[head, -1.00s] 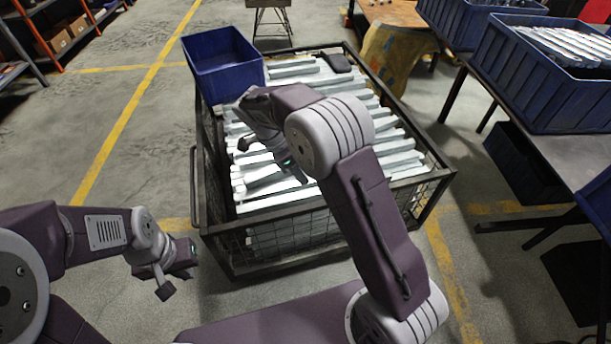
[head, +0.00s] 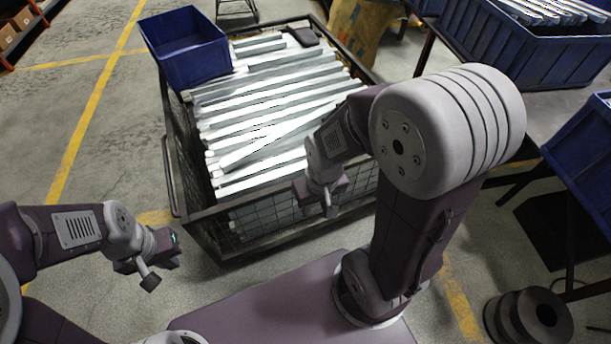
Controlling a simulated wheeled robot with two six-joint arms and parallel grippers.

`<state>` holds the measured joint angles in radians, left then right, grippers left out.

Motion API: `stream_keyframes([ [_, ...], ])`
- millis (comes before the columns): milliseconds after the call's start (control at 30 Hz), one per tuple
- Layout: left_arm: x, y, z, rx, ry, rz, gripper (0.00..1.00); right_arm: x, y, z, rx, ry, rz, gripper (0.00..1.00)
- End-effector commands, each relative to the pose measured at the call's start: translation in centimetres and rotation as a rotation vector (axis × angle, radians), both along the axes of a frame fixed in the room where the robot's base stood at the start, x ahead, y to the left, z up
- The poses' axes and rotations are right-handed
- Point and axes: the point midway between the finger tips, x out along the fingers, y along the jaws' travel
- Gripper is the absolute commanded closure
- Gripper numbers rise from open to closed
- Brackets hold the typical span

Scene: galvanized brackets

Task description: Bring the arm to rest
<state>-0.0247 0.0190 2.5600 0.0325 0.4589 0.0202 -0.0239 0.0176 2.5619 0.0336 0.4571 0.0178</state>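My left gripper (head: 149,281) hangs at the lower left over bare floor, left of the wire-mesh crate. My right gripper (head: 330,208) is over the front rim of the crate, at its right half, clear of the brackets. No object shows in either gripper. Their fingers are small and turned so that I cannot tell whether they are open or shut. The galvanized brackets (head: 270,95) lie in rows in the crate, with one slanting across the others.
The dark-framed mesh crate (head: 225,207) stands in front of me. A blue bin (head: 185,50) sits at its back left corner, and a dark object (head: 303,36) lies on the brackets. A blue bin of brackets (head: 520,45) is at upper right.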

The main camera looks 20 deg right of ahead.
Motion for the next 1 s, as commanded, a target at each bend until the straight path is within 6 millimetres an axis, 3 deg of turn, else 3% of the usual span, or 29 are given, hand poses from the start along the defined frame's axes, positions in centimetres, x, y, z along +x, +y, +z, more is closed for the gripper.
stream_keyframes([
  [167,0.0,0.0,5.0,0.0,0.0,0.0,1.0,0.0,0.0,5.0,0.0,0.0,0.0,0.64],
  [267,0.0,0.0,9.9,0.0,0.0,0.0,1.0,0.0,0.0,9.9,0.0,0.0,0.0,0.64],
  [500,0.0,0.0,23.4,0.0,-0.001,0.0,1.0,0.0,0.0,23.4,0.0,0.0,0.0,0.64],
  [600,0.0,0.0,27.9,0.0,-0.001,0.0,1.0,0.0,0.0,27.9,0.0,0.0,0.0,0.64],
  [700,0.0,0.0,29.7,0.0,-0.001,0.0,1.0,0.0,0.0,29.7,0.0,0.001,0.0,0.64],
  [1000,0.0,0.0,28.8,0.0,0.001,0.0,1.0,0.0,0.0,28.8,0.0,0.002,0.0,0.64],
])
